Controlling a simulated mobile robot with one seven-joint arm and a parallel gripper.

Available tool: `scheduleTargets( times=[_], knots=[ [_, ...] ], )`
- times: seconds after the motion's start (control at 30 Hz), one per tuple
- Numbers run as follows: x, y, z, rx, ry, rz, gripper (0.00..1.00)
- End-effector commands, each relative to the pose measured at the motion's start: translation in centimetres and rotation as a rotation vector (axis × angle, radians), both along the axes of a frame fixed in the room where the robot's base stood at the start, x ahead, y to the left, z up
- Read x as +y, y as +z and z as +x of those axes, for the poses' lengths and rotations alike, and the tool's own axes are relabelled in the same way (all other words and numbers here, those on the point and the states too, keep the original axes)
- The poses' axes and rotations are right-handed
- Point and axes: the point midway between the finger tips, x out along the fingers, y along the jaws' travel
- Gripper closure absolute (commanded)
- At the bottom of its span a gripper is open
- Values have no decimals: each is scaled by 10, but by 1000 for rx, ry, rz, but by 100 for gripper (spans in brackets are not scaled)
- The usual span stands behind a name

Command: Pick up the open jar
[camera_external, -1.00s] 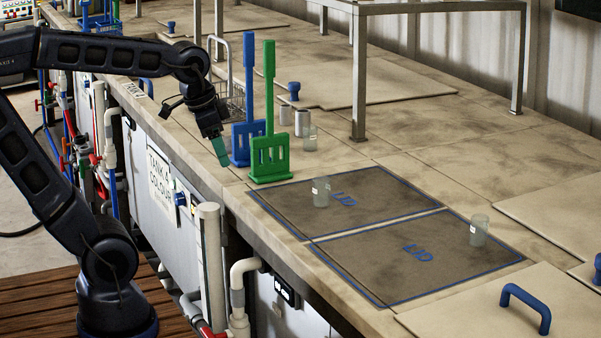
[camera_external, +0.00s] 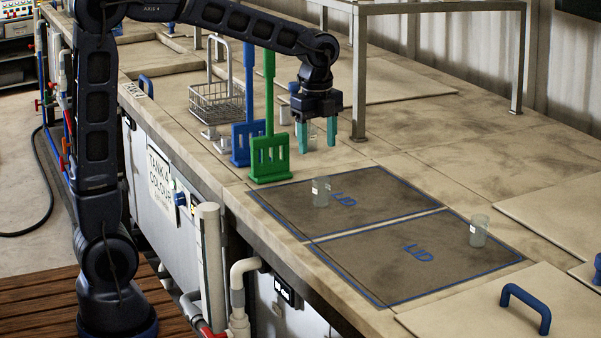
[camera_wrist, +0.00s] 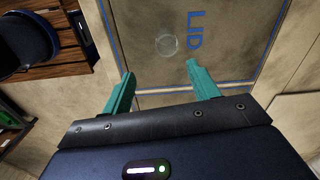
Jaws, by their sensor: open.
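A clear glass jar (camera_external: 321,191) with a small white label stands upright on the far blue-outlined square marked LID. In the wrist view the same jar (camera_wrist: 167,45) shows from above as a round, seemingly uncovered rim, beyond my fingertips. A second clear jar (camera_external: 479,231) stands upright on the nearer LID square. A third jar's place is mostly hidden behind my fingers. I cannot tell for sure which jars are open. My gripper (camera_external: 317,145) points down with its teal fingers apart and empty, above the worktop behind the first jar. The fingers also show in the wrist view (camera_wrist: 158,80).
Green (camera_external: 269,155) and blue (camera_external: 241,140) upright paddles stand just left of my gripper. A wire basket (camera_external: 216,105) is farther left. A metal frame leg (camera_external: 359,90) rises close on the right. A blue handle (camera_external: 526,305) sits on the front-right lid. The LID squares are otherwise clear.

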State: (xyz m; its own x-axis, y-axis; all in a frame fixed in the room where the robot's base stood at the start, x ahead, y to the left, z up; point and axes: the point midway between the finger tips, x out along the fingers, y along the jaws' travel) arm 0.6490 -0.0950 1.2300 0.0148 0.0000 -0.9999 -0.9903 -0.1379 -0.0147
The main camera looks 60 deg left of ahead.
Motion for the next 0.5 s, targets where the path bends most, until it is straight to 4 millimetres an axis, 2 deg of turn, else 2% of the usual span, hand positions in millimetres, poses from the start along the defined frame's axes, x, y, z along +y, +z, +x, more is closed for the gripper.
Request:
scheduleTargets(
  times=[0.1,0.23,0.5],
  knots=[
    [-1,-4,10,12,-46,0,40],
    [-1,-14,12,18,-61,0,40],
    [0,-51,12,18,-60,0,40]
  ],
)
